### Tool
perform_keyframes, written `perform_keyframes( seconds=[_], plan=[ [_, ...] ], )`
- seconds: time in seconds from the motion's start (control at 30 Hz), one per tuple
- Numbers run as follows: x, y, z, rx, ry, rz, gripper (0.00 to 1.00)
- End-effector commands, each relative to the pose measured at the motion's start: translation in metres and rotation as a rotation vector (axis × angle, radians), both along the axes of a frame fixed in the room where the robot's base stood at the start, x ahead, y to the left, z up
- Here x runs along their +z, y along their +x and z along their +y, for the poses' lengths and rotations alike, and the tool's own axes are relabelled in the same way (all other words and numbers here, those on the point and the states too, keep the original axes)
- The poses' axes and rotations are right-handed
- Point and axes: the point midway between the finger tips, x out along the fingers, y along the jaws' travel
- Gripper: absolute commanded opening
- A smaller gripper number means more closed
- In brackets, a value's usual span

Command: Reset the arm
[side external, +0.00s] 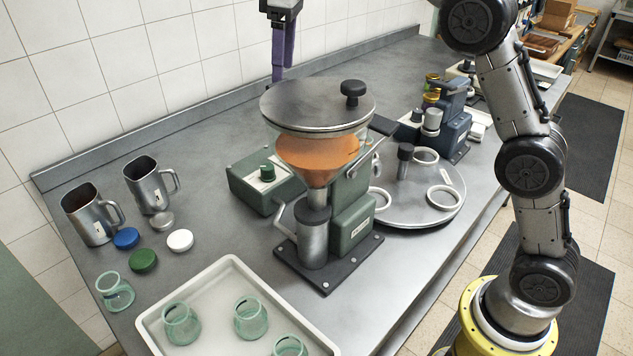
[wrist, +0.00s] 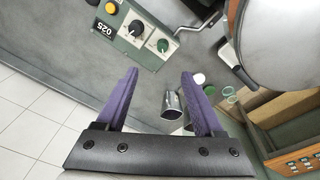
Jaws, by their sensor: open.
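My gripper (side external: 280,76) hangs at the top of the side external view, its purple fingers pointing down, beyond and above the filling machine with a hopper (side external: 318,150). In the wrist view my gripper (wrist: 159,73) shows two purple fingers wide apart with nothing between them. The gripper is open and empty, and it touches nothing that I can see.
The hopper's lid (side external: 310,102) and knob stand tall mid-counter. Two metal mugs (side external: 92,215), loose lids (side external: 143,260) and a glass jar (side external: 115,291) are at left. A white tray (side external: 213,280) holds several jars. A round turntable (side external: 412,206) lies right of the machine.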

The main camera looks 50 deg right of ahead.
Motion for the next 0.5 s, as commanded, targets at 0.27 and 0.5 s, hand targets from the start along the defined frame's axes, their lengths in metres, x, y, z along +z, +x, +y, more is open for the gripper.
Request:
perform_keyframes(
  seconds=[0.27,0.5],
  plan=[
    [0.056,-0.101,-0.026,-0.076,0.018,-0.111,0.69],
    [0.052,-0.191,-0.042,-0.177,0.043,-0.201,0.69]
  ],
)
